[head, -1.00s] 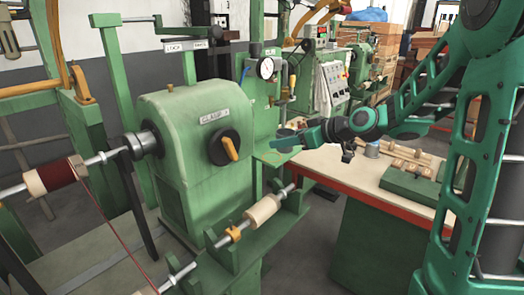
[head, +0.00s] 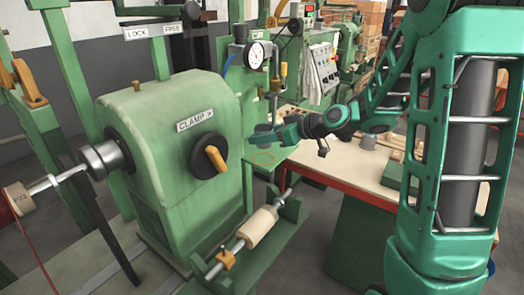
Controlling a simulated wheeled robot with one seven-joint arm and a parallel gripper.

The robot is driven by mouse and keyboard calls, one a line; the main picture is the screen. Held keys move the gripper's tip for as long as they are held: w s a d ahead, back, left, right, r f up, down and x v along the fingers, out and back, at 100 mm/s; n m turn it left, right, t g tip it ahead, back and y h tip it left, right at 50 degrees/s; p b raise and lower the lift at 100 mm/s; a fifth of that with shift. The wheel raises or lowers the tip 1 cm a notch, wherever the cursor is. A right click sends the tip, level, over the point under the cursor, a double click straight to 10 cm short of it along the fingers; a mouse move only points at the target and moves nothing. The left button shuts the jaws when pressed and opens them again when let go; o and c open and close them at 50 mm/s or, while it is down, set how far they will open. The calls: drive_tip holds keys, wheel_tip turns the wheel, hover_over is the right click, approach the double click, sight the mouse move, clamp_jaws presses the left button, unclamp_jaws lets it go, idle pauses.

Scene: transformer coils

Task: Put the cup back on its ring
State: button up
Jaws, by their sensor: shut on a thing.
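My gripper (head: 264,137) is shut, its jaws pointing left over a small green shelf (head: 283,154) on the right side of the clamp machine. The cup in the jaws is small and dark against the machine, and I cannot make out its outline or tilt. A thin orange ring (head: 263,158) is marked on the shelf, just below the jaws. The ring looks empty, with a gap between it and the gripper.
The green clamp machine (head: 170,125) with its black and orange knob (head: 209,156) stands left of the gripper. A pressure gauge (head: 257,55) is above the shelf. A grey tin (head: 368,140) and wooden pieces sit on the red-edged table (head: 345,165) at right.

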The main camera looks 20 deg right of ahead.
sight(263, 158)
drive_tip(key=shift+f, duration=2.4)
drive_tip(key=shift+s+f, duration=0.1)
drive_tip(key=o, duration=1.2)
